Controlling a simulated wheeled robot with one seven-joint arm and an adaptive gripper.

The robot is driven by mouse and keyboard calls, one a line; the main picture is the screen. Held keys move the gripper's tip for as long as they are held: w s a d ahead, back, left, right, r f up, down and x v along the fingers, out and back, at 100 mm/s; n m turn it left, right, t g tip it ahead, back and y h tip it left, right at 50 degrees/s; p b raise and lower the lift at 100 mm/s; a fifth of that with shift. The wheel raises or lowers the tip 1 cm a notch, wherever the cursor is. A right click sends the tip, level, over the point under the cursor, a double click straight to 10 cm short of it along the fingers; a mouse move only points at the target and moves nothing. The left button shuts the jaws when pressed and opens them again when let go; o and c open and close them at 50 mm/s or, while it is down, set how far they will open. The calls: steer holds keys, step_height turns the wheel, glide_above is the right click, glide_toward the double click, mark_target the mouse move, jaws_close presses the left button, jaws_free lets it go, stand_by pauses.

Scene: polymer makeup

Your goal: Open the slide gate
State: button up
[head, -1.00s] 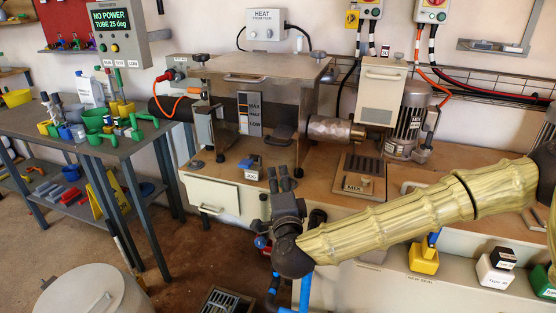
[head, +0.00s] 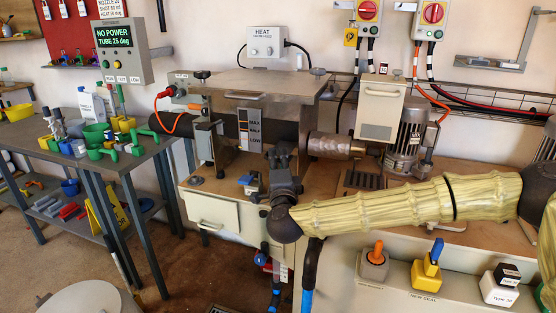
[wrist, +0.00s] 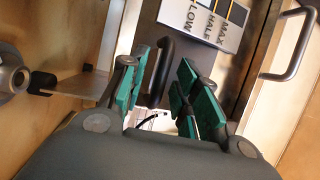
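No part is legibly labelled as the slide gate. The machine's dark front panel has a MAX/HALF/LOW gauge (head: 250,130), also large in the wrist view (wrist: 208,22). A black bar handle (wrist: 162,68) stands beside the gauge in the wrist view; in the head view my gripper covers that spot. My gripper (head: 281,153) is in front of the panel, to the right of the gauge. In the wrist view its green-padded fingers (wrist: 162,88) are apart, with the handle beyond and between them. I see no contact with the handle.
A metal plate (wrist: 85,84) and a black knob (wrist: 42,80) lie left of the fingers in the wrist view. A steel lid handle (wrist: 288,45) is at right. The heater barrel (head: 335,146) is right of my gripper. A tool table (head: 105,160) stands at left.

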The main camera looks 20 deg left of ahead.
steer(key=shift+w+a, duration=0.1)
steer(key=shift+w, duration=0.2)
jaws_close()
steer(key=s, duration=0.5)
steer(key=shift+s+a, duration=0.1)
steer(key=shift+s, duration=0.3)
jaws_free()
steer(key=shift+s, duration=0.1)
